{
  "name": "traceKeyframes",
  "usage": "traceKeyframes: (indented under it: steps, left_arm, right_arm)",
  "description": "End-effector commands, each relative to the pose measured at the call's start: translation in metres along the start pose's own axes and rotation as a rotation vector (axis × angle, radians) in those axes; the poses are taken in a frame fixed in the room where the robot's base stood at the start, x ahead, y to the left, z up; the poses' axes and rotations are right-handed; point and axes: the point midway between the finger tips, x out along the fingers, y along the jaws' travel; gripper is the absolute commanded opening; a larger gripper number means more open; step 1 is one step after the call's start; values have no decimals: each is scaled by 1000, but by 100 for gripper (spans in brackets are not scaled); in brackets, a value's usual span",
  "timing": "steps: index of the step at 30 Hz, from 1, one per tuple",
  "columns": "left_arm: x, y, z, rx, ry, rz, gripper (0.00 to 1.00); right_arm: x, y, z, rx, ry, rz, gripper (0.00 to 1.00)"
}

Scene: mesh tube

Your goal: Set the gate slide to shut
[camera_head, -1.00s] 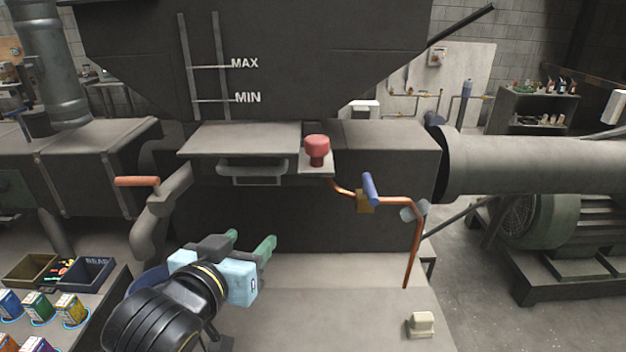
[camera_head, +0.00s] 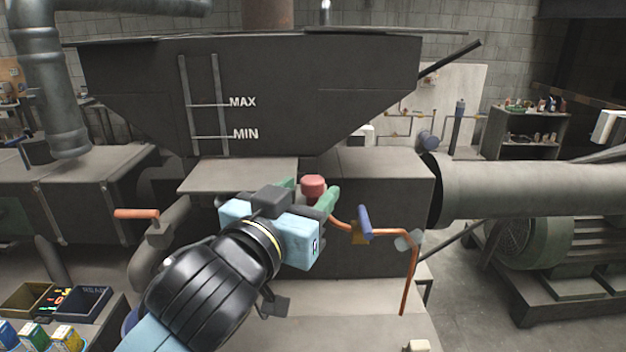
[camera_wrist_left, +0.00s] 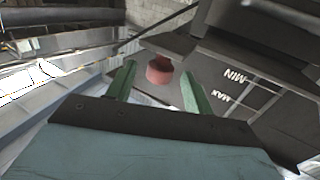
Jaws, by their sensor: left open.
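A red knob (camera_head: 313,186) stands at the right end of a flat grey slide plate (camera_head: 240,175) under the dark hopper (camera_head: 300,110). My left gripper (camera_head: 307,191) is open, with its green fingers on either side of the knob in the head view. In the left wrist view the red knob (camera_wrist_left: 159,70) shows between the tips of the open left gripper (camera_wrist_left: 157,75). I cannot tell whether a finger touches it. The gripper hides the handle below the plate and the knob's base. My right gripper is not in view.
A copper pipe (camera_head: 408,270) with a blue-handled valve (camera_head: 364,222) runs close to the right of the fingers. An orange-handled lever (camera_head: 137,213) is at the left. A large grey pipe (camera_head: 530,190) extends right. Bins (camera_head: 80,303) and small boxes sit at lower left.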

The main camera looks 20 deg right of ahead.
Motion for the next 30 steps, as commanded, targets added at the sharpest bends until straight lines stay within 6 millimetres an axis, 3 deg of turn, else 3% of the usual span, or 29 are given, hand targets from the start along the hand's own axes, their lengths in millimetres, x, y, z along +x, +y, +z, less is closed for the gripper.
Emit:
traceKeyframes:
  steps: [6, 18, 30]
  left_arm:
    - [24, 0, -1, 1, 0, 0, 52]
    - [30, 0, 0, 0, 1, 1, 52]
    - [30, 0, 0, 0, 0, 0, 0]
  right_arm:
    - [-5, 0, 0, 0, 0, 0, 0]
    - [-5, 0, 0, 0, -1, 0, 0]
    - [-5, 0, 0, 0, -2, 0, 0]
